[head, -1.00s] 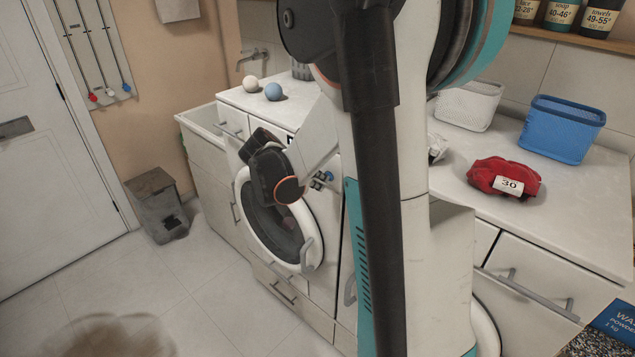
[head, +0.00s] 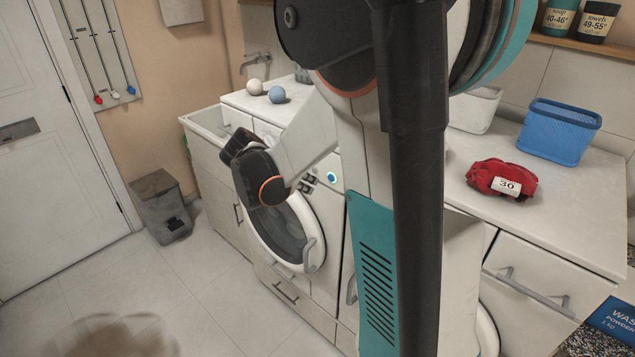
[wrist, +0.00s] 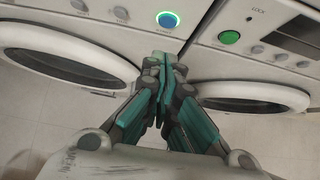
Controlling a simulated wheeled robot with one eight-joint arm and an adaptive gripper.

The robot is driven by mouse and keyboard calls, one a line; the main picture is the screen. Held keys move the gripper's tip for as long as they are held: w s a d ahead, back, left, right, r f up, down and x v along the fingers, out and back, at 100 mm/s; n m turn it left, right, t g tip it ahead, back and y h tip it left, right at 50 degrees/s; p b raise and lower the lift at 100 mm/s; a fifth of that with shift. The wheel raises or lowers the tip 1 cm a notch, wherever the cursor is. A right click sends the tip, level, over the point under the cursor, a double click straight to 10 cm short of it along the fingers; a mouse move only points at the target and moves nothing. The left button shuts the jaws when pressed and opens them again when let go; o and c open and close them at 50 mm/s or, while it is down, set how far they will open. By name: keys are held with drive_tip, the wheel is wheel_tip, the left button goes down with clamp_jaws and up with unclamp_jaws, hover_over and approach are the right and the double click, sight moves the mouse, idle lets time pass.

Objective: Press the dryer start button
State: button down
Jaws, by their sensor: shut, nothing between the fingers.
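In the wrist view two white front-loading machines stand side by side. The left machine (wrist: 60,38) has a round blue button (wrist: 167,19) inside a glowing green ring. The right machine (wrist: 285,62) has a plain green button (wrist: 229,37) on its panel. I cannot tell from any readable label which is the dryer. My gripper (wrist: 165,58) is shut and empty, its tips just below the blue button near the seam between the machines and apart from the button in the picture. In the head view the lit button (head: 331,177) shows beside my arm; my fingertips are hidden there.
The worktop (head: 455,185) carries a red cloth bundle (head: 500,180) tagged 30 and a blue basket (head: 560,132). Two balls (head: 265,91) lie on the machine-side top. A grey bin (head: 160,205) stands by the door. The floor at the left is clear.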

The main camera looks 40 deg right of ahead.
drive_tip(key=p+v, duration=0.1)
drive_tip(key=v, duration=0.5)
drive_tip(key=shift+a+r, duration=0.15)
drive_tip(key=shift+a, duration=0.1)
idle(0.6)
drive_tip(key=s+a+m+t+y+b, duration=0.1)
drive_tip(key=s+a+m+t+y, duration=0.2)
drive_tip(key=s+a+m, duration=0.4)
drive_tip(key=s+a+r+m+t+y+b, duration=0.1)
drive_tip(key=s+a+m+t+y, duration=0.2)
drive_tip(key=s+a+m+y, duration=0.3)
drive_tip(key=shift+s+a+m+t, duration=0.3)
drive_tip(key=shift+s+a+m, duration=0.55)
drive_tip(key=shift+a+m, duration=2.95)
drive_tip(key=shift+a+n, duration=0.85)
drive_tip(key=shift+n, duration=0.05)
